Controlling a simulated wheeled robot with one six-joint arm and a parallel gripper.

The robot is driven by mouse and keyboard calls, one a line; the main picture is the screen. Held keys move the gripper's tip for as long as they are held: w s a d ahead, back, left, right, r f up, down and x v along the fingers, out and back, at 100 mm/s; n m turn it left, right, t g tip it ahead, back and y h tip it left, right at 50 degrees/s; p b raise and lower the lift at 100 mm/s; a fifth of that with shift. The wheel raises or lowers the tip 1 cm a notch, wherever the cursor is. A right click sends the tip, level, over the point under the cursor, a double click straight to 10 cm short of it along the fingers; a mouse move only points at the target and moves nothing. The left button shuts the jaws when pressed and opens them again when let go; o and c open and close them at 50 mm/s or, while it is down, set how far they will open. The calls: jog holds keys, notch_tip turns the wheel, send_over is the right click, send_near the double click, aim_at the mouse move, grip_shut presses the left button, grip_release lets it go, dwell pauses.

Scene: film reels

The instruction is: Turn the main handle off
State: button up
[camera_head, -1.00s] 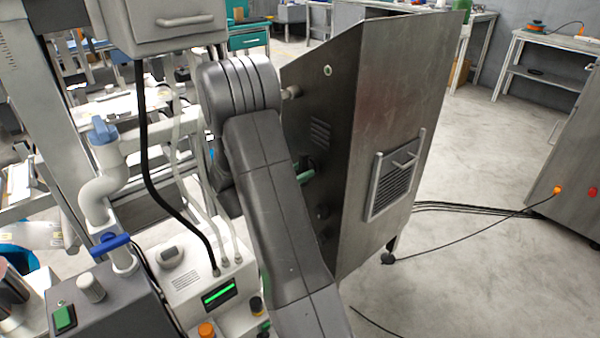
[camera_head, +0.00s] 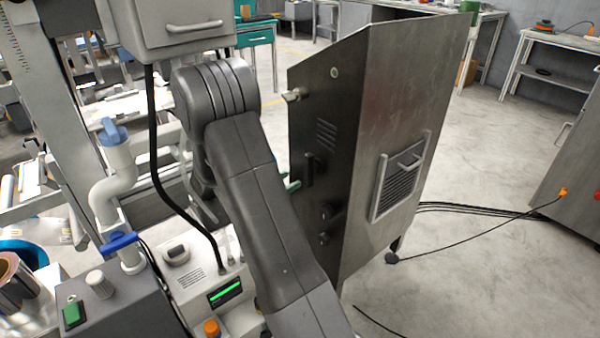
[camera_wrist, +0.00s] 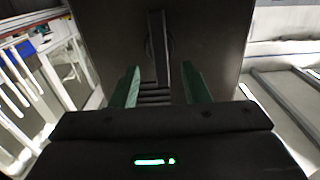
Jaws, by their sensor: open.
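The main handle appears to be the dark upright bar (camera_head: 309,170) on the shaded, narrow face of a steel cabinet (camera_head: 375,110). In the wrist view the handle (camera_wrist: 157,50) stands upright on a dark round base, on the dark panel (camera_wrist: 210,30). My gripper (camera_wrist: 160,72) has two green fingers, spread apart, one on each side of the handle's line. The fingers seem short of the handle, with no contact visible. In the head view my arm hides most of the gripper; only a green finger (camera_head: 293,186) shows, left of the handle.
Dark knobs (camera_head: 328,210) sit below the handle, and a metal fitting (camera_head: 295,94) sticks out above it. A white machine with a green display (camera_head: 224,291) stands close at the left of my arm. Cables (camera_head: 480,209) lie on the floor at the right.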

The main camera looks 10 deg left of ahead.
aim_at(306, 172)
jog(key=v, duration=0.6)
jog(key=shift+s+a+p, duration=0.25)
jog(key=shift+s+p, duration=0.1)
jog(key=shift+p, duration=0.05)
jog(key=b+x, duration=0.2)
jog(key=x, duration=1.2)
jog(key=shift+a, duration=0.1)
